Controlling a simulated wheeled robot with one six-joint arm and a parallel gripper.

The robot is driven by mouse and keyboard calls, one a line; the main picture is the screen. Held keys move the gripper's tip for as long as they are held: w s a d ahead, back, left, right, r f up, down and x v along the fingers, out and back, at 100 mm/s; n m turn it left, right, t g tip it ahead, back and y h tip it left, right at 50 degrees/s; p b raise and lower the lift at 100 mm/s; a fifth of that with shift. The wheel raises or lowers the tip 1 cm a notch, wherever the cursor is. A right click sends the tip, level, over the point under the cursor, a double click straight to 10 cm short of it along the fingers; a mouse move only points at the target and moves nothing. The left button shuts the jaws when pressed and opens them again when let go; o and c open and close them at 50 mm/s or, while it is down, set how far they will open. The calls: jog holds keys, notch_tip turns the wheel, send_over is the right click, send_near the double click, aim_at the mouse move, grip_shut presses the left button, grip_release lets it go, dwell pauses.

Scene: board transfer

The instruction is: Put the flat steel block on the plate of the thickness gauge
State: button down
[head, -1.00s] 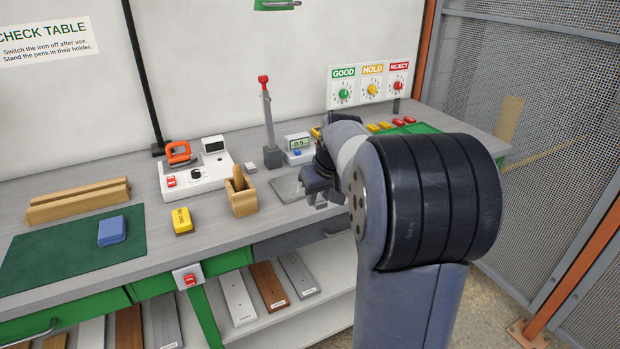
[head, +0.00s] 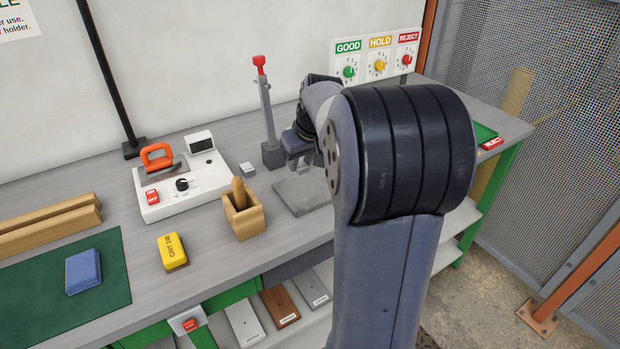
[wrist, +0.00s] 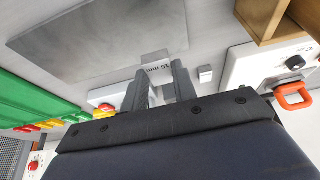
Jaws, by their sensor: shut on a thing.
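My gripper (wrist: 160,80) is shut on the flat steel block (wrist: 155,66), a small pale grey piece with a "10 mm" label that shows between the fingers in the wrist view. In the head view my gripper (head: 299,150) is above the bench, just right of the upright stand with a red-tipped lever (head: 266,110); the block is not clear there. The thickness gauge's display is hidden behind my arm in the head view. A bare, flat grey plate (head: 297,197) lies on the bench; it also shows in the wrist view (wrist: 90,35).
A wooden holder (head: 243,222), a yellow block (head: 172,252) and a white station with an orange iron (head: 157,157) stand to the left. A small pale block (head: 247,170) lies near the station. A board with three dials (head: 376,57) stands behind my arm.

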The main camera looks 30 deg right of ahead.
aim_at(299, 191)
jog(key=shift+f, duration=3.5)
jog(key=shift+f+b, duration=0.25)
jog(key=shift+b, duration=0.05)
jog(key=c, duration=1.1)
grip_release()
jog(key=shift+r, duration=0.1)
jog(key=shift+s+r, duration=0.1)
jog(key=shift+r, duration=0.45)
jog(key=v, duration=1.1)
jog(key=shift+s+p, duration=0.15)
jog(key=shift+p, duration=0.25)
